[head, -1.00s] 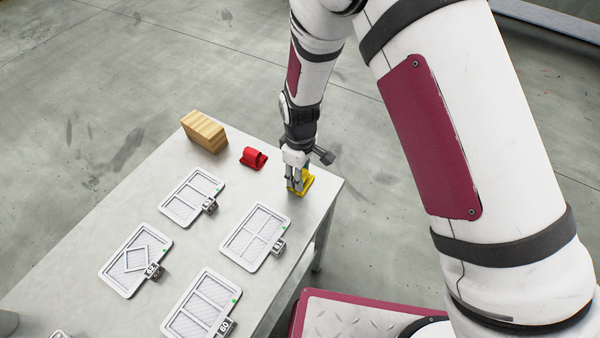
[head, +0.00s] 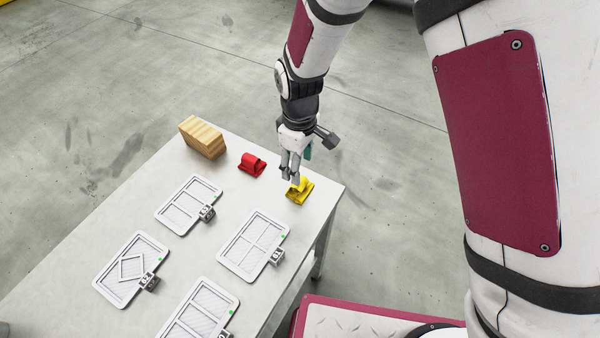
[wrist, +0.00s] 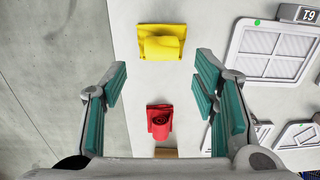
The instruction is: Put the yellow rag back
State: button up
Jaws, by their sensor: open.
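The yellow rag (head: 300,191) lies folded on the table near its far right corner, to the right of the red rag. It also shows in the wrist view (wrist: 162,43), lying free on the tabletop, ahead of and between my open fingers. My gripper (head: 291,178) is above the table, apart from the yellow rag and slightly to its left in the head view. In the wrist view my gripper (wrist: 165,100) has its teal-padded fingers spread wide with nothing held between them.
The red rag (head: 252,165) lies left of the yellow one, with a wooden block (head: 202,138) beyond it. Several white framed panels with number tags, one tagged 61 (head: 253,244), cover the near part of the table (head: 110,225). The table's right edge is close to the yellow rag.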

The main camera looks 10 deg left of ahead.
jog(key=shift+r, duration=2.2)
jog(key=s+d+r+m+t+y, duration=0.2)
jog(key=d+r+m, duration=0.5)
jog(key=d+r, duration=1.05)
jog(key=s+d+r+m+t+h, duration=0.1)
jog(key=s+d+r+m, duration=0.2)
jog(key=s, duration=0.4)
jog(key=s+d+r+m+t+h, duration=0.1)
jog(key=s+d+r+m+t, duration=0.1)
jog(key=s+d+r+m, duration=0.2)
jog(key=shift+s+d+r+t, duration=0.3)
jog(key=shift+s+d+r, duration=0.3)
jog(key=shift+s+d, duration=1)
jog(key=shift+w+d, duration=0.25)
